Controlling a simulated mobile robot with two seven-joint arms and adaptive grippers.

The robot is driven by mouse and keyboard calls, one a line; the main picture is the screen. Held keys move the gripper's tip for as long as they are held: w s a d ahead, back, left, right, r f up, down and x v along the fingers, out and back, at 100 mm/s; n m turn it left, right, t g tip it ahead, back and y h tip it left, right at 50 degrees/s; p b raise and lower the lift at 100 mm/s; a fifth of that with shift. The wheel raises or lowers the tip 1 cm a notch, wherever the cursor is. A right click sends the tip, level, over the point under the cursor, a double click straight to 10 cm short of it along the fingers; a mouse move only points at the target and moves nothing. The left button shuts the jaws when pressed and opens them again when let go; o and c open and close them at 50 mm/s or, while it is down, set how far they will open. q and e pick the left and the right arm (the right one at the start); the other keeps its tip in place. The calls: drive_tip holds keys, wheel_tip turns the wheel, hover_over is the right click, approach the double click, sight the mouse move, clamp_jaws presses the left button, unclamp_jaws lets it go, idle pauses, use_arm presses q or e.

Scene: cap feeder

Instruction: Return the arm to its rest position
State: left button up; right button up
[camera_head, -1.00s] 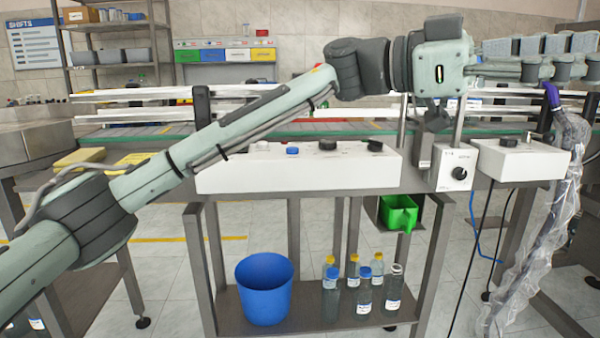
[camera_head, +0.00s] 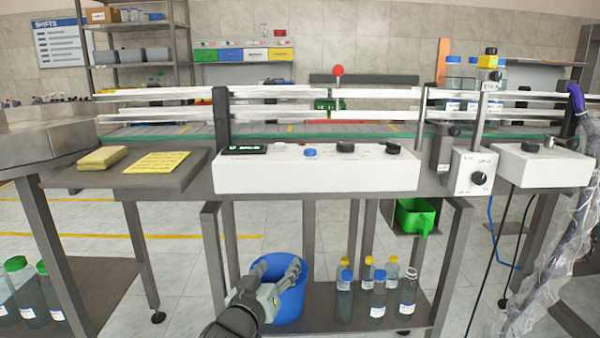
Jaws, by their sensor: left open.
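My left gripper (camera_head: 277,277) shows low in the head view, in front of the blue bucket (camera_head: 292,306) on the lower shelf. Its fingers are spread and overlap the bucket's opening in the picture. I see nothing between them. I cannot tell whether it touches the bucket. The wrist (camera_head: 240,318) comes in from the bottom edge, and the rest of the left arm is out of view. My right gripper is not in view.
The white control box (camera_head: 315,172) sits at the conveyor's front edge above. Several capped bottles (camera_head: 377,295) stand right of the bucket. Clear plastic film (camera_head: 555,250) hangs at right. A side shelf holds a yellow sponge (camera_head: 102,158).

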use_arm(q)
drive_tip(key=s+a+f+g+y, duration=0.25)
drive_tip(key=s+a+f, duration=0.4)
drive_tip(key=f, duration=0.35)
drive_tip(key=s+a+f+g+y, duration=0.1)
drive_tip(key=s+a+f+g, duration=0.4)
drive_tip(key=s+f, duration=0.4)
drive_tip(key=s+a+f+g, duration=0.1)
drive_tip(key=s+a+f, duration=0.2)
drive_tip(key=s, duration=0.3)
drive_tip(key=s+a+f+m+g+y, duration=0.1)
drive_tip(key=s+a+f+g, duration=0.1)
drive_tip(key=s+a+f, duration=0.2)
drive_tip(key=s+a+f+g+y, duration=0.1)
drive_tip(key=s+a+f+g, duration=0.1)
drive_tip(key=s, duration=0.7)
drive_tip(key=shift+s+a+f+m, duration=0.3)
drive_tip(key=shift+s+a+f, duration=0.1)
drive_tip(key=shift+a+f, duration=0.4)
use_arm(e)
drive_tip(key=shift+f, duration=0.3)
